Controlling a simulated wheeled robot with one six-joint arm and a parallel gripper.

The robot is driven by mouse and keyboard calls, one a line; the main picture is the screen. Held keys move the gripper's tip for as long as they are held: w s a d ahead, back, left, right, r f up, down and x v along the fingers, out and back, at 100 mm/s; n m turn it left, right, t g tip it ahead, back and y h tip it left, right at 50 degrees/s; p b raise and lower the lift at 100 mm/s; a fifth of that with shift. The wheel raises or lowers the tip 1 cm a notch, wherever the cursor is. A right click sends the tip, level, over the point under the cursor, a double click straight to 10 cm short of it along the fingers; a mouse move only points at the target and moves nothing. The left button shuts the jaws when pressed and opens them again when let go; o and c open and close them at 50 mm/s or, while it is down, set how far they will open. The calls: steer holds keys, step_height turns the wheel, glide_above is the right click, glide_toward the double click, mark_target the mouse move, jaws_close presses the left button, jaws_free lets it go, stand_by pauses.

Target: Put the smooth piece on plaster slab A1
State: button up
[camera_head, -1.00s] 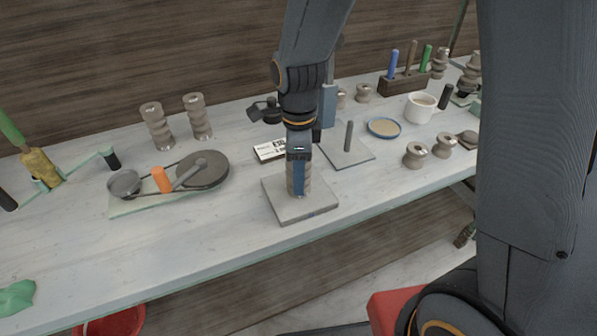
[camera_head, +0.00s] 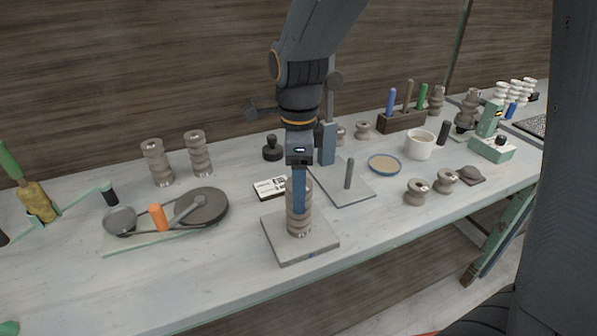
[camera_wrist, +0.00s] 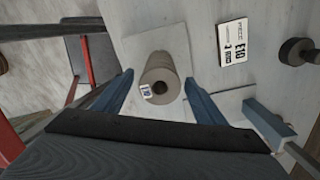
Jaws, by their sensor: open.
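A grey-brown ribbed clay piece (camera_head: 298,228) stands upright on a square grey slab (camera_head: 278,247) near the front edge of the bench. My gripper (camera_head: 299,210) is directly over it, and a blue finger covers part of the piece's upper section. In the wrist view the piece (camera_wrist: 166,68) shows from above, with a hole and small label on its top, between the two blue fingertips of my gripper (camera_wrist: 159,78). The jaws are open, with gaps on both sides. Small marks on the slab's edge are too small to read.
A white printed card (camera_head: 270,188) lies behind the slab. A second slab with an upright grey post (camera_head: 349,174) is to the right. A banding wheel (camera_head: 203,206) is to the left, two tall ribbed pieces behind it. Small spools (camera_head: 416,191) stand right.

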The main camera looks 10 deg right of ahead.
steer(key=shift+r, duration=2.2)
steer(key=shift+r, duration=0.1)
